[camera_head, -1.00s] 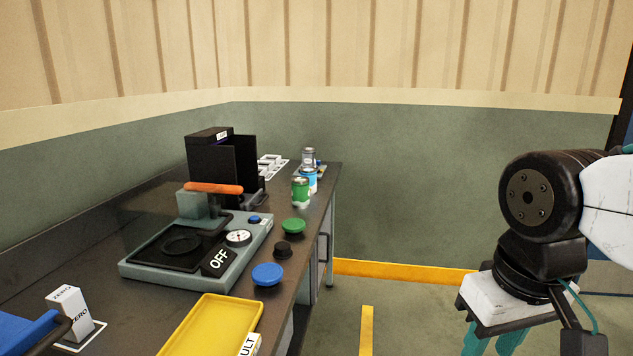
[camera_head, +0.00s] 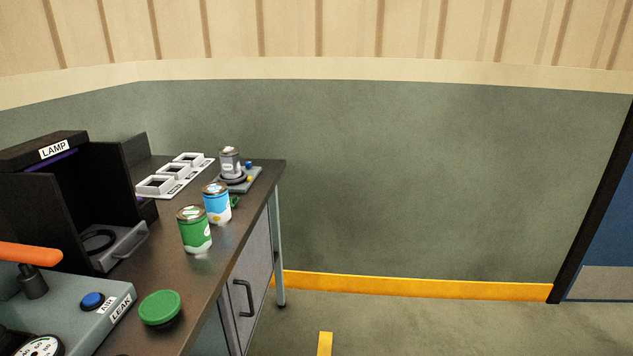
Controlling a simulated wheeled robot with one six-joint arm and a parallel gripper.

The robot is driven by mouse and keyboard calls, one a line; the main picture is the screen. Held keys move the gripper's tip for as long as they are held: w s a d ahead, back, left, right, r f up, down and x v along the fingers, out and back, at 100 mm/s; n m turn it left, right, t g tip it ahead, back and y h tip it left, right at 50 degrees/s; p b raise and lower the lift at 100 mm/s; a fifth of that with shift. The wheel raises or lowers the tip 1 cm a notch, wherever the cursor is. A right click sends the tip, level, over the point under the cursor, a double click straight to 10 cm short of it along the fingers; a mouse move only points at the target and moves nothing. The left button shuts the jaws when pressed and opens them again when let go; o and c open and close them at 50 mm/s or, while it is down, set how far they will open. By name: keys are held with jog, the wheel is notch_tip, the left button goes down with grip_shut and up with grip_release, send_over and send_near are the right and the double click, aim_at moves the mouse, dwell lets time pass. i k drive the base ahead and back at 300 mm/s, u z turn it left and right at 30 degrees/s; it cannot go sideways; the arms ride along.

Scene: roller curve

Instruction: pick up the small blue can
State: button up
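The small blue can (camera_head: 216,203) stands upright on the dark workbench (camera_head: 205,262), near its right edge towards the far end. It has a light blue and white label with an orange spot and a metal lid. A green can (camera_head: 194,229) stands just in front of it, to the left, and overlaps its lower left edge. My gripper is not in this view, so its state does not show.
A grey can (camera_head: 229,162) stands on a small device behind the blue can. A black lamp box (camera_head: 65,195), white square frames (camera_head: 174,178) and a green knob (camera_head: 160,308) are also on the bench. The floor right of the bench is clear.

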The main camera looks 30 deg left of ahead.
aim_at(216, 204)
jog(key=z, duration=0.2)
jog(key=i, duration=1.3)
jog(key=u, duration=0.5)
jog(key=i, duration=0.9)
jog(key=u, duration=1.45)
jog(key=i, duration=0.7)
jog(key=u, duration=0.3)
